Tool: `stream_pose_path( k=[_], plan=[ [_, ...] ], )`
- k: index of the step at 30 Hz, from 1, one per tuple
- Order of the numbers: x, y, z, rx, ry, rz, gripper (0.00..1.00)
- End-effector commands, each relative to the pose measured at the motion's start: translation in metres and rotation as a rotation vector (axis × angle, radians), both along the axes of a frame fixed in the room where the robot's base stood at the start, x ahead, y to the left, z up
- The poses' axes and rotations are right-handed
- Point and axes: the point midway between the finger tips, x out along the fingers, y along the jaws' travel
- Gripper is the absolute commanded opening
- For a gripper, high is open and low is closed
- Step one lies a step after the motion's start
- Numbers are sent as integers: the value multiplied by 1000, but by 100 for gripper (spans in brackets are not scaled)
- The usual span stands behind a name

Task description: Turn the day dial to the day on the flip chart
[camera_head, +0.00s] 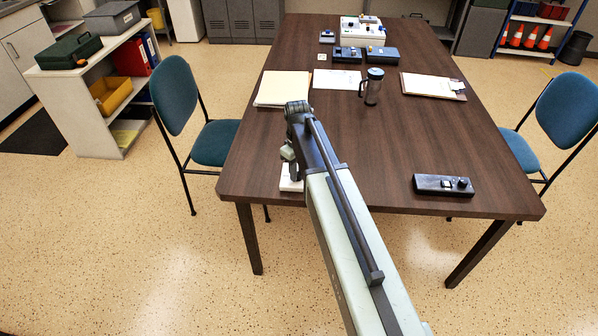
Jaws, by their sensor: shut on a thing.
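My gripper (292,173) points down at the near left of the brown table (400,150). Its fingers are shut on a small part on top of a white block (287,185). My wrist and arm hide most of the block and the part held, so I cannot read any day or pointer there. A small white item (321,57) stands farther back on the table; I cannot tell whether it is the flip chart. No day name is readable in this view.
A black box with knobs (443,185) lies near the right front edge. A travel mug (371,88), papers (284,88), a clipboard (432,86), blue boxes (378,55) and a white device (362,30) are farther back. Blue chairs (174,95) (570,112) flank the table.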

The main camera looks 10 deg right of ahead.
Motion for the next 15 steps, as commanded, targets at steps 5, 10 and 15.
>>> stream_pose_path(
  k=[5, 10, 15],
  plan=[
    [0, -1, 0, -1, 2, -1, 0],
    [0, -1, 0, -1, 1, -2, 49],
    [0, -1, 0, -1, 1, -2, 49]
  ],
)
